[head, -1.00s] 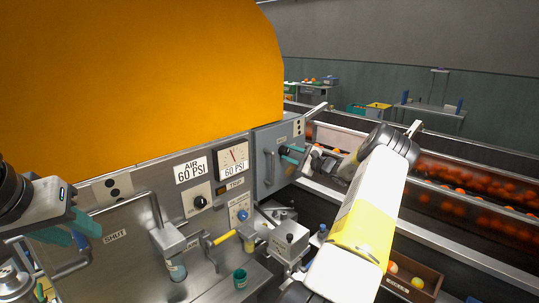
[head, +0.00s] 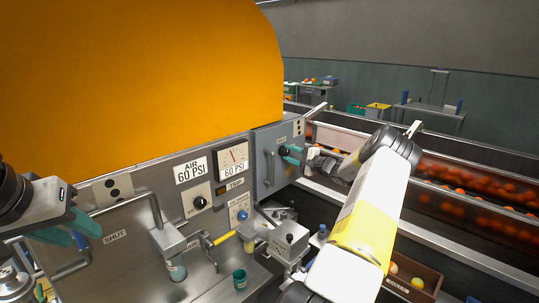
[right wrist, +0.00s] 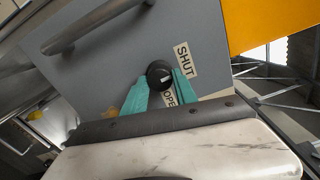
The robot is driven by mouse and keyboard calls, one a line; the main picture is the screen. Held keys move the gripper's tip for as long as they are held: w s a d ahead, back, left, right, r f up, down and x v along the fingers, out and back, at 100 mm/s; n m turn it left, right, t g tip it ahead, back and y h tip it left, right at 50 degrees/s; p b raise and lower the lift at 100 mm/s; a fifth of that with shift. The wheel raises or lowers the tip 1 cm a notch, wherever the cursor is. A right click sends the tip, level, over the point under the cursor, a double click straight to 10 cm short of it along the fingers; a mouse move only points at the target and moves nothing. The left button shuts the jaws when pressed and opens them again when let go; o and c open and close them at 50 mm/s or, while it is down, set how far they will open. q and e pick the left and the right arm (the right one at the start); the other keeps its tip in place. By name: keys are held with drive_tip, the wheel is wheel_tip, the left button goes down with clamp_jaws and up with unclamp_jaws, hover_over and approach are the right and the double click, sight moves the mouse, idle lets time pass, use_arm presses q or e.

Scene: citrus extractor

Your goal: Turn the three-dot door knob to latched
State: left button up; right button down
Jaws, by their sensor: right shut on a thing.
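The three-dot door (head: 266,140) is the grey box front right of the gauge, with a small white dotted plate (head: 298,128) beside it. Its black round knob (head: 284,151) also shows in the right wrist view (right wrist: 158,73). My right gripper (head: 288,152) is shut on this knob, one teal finger on either side (right wrist: 160,82). My left gripper (head: 68,232) is open and empty at far left.
Another panel with two dots (head: 112,187) and a SHUT label is at left. Conveyors with oranges (head: 470,175) run at right.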

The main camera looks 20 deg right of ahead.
drive_tip(key=c, duration=1)
unclamp_jaws()
drive_tip(key=shift+o, duration=0.2)
drive_tip(key=v, duration=0.8)
